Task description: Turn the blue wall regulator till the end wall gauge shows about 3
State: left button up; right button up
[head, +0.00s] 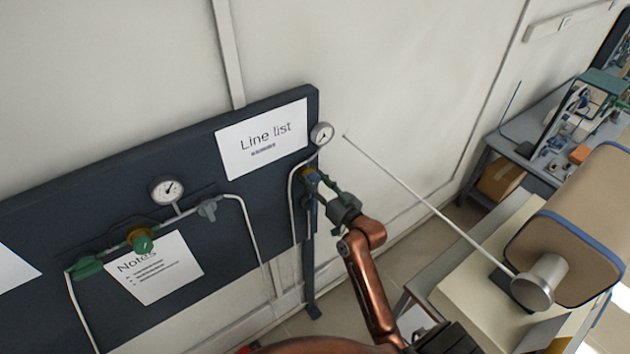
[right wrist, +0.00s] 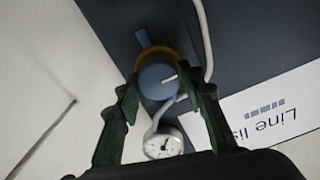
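The blue wall regulator (right wrist: 158,82), with a yellow-brown collar and a pale pointer line, is on the dark panel. Its collar shows at the panel's right end in the head view (head: 306,173); the knob is mostly hidden there. My right gripper (head: 318,184) is at it. In the right wrist view its green fingers (right wrist: 161,90) lie on either side of the knob, very close; I cannot tell whether both touch. The end wall gauge (head: 321,134) is just above the regulator, also in the right wrist view (right wrist: 163,147); its numbers are too small to read. My left gripper is out of view.
The dark panel (head: 60,225) also carries a green-yellow regulator (head: 140,240), a second gauge (head: 167,190) and a grey valve (head: 208,209). A thin pipe (head: 292,205) runs beside the blue regulator. A long rod (head: 430,205) extends from the right towards the wall.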

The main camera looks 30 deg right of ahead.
jog(key=c, duration=0.7)
jog(key=m, duration=0.3)
jog(key=shift+d+m, duration=0.1)
jog(key=shift+m, duration=0.3)
jog(key=m, duration=0.4)
jog(key=shift+m, duration=0.3)
jog(key=m, duration=0.4)
jog(key=shift+f, duration=0.15)
jog(key=shift+d+m, duration=0.1)
jog(key=shift+m, duration=1.6)
jog(key=shift+f, duration=0.1)
